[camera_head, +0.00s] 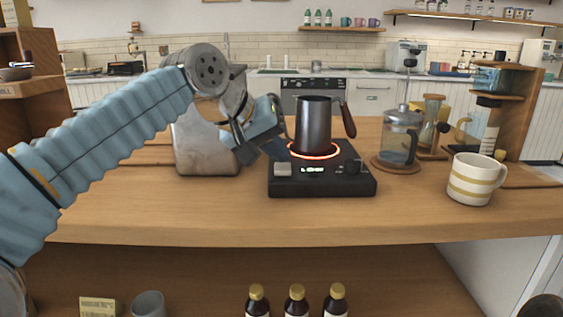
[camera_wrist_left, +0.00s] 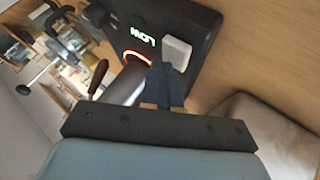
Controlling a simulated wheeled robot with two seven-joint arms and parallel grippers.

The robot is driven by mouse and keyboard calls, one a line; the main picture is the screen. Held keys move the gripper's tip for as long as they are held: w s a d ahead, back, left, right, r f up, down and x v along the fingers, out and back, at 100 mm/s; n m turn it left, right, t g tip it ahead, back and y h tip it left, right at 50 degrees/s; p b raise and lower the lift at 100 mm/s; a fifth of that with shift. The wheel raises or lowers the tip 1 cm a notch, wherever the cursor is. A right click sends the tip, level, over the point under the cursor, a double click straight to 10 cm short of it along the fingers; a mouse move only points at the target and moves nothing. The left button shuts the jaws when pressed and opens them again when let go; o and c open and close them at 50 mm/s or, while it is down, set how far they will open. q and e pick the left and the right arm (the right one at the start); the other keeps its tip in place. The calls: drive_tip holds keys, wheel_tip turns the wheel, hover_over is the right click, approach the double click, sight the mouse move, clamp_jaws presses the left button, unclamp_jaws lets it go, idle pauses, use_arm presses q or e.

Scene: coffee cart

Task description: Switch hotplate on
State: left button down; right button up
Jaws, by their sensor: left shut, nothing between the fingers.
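The black hotplate (camera_head: 322,184) stands on the wooden counter. Its ring (camera_head: 314,152) glows orange-red and its small display (camera_head: 312,169) is lit green. A pale square button (camera_head: 282,169) is at its front left, and a dark knob (camera_head: 352,167) at its front right. A metal pot (camera_head: 313,124) with a brown handle stands on the ring. My left gripper (camera_head: 279,151) is shut and empty, just behind and above the button. In the left wrist view its fingertips (camera_wrist_left: 160,68) are close to the button (camera_wrist_left: 177,52); contact cannot be told. My right gripper is not seen.
A steel machine (camera_head: 205,148) stands left of the hotplate, partly behind my arm. A French press (camera_head: 399,140) and a striped mug (camera_head: 472,182) stand to the right. Several bottles (camera_head: 296,300) are on the shelf below. The counter's front strip is clear.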

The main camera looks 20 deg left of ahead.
sight(278, 167)
use_arm(q)
drive_tip(key=shift+r+p, duration=0.35)
drive_tip(key=shift+r, duration=0.3)
wheel_tip(278, 167, up, 4)
drive_tip(key=p, duration=0.3)
drive_tip(key=shift+f, duration=0.25)
drive_tip(key=shift+r+p, duration=0.55)
drive_tip(key=shift+r, duration=0.7)
